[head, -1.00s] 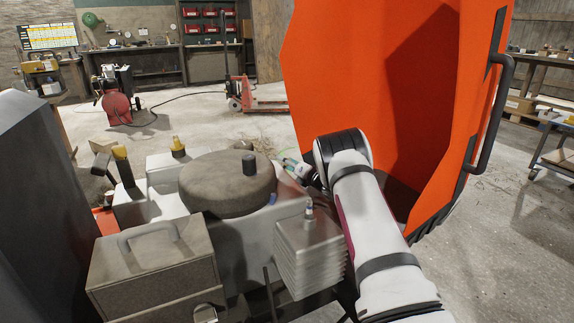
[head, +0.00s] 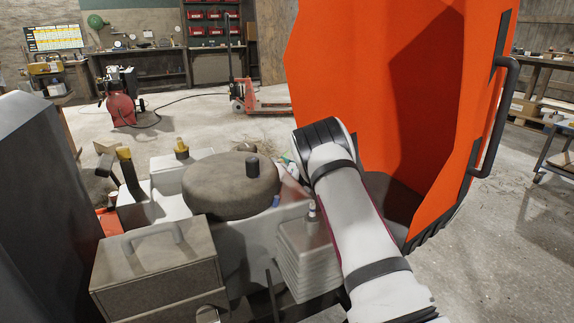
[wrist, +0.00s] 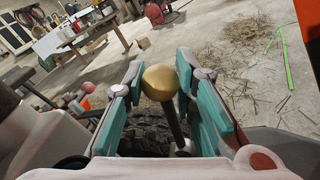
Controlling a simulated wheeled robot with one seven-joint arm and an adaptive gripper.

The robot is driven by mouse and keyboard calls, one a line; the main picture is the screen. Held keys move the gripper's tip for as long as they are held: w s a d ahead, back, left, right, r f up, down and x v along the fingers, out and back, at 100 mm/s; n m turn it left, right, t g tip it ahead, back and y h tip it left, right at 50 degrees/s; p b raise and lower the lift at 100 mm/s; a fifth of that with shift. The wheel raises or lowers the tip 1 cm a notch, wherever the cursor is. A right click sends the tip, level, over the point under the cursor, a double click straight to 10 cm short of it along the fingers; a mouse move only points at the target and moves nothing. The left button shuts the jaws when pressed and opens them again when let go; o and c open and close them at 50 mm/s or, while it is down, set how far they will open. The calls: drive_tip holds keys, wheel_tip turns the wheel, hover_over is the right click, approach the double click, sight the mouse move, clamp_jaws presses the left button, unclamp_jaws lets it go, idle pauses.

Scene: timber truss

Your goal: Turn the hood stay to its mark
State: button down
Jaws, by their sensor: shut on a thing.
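In the wrist view a dark rod with a brass-coloured ball knob (wrist: 159,82), apparently the hood stay, stands between the teal fingers of my gripper (wrist: 164,92). The gripper is shut on the rod just below the knob. A thin bright green outline (wrist: 283,55), perhaps the mark, shows at the upper right, apart from the knob. In the head view the big orange hood (head: 385,100) stands raised to the right of my arm. My gripper and the stay are mostly hidden there behind my arm and the engine parts.
A round brown air-cleaner lid (head: 222,187), a finned block (head: 303,245) and a grey box with a handle (head: 155,262) crowd my arm's left side. A tyre (wrist: 140,130) lies below the fingers. Open floor with straw (wrist: 245,75) lies beyond.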

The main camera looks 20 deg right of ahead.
drive_tip(key=shift+a, duration=0.35)
drive_tip(key=c, duration=1.3)
unclamp_jaws()
drive_tip(key=shift+s, duration=0.1)
drive_tip(key=shift+s+d, duration=0.15)
drive_tip(key=shift+s, duration=0.05)
drive_tip(key=v, duration=1.1)
drive_tip(key=shift+s, duration=0.25)
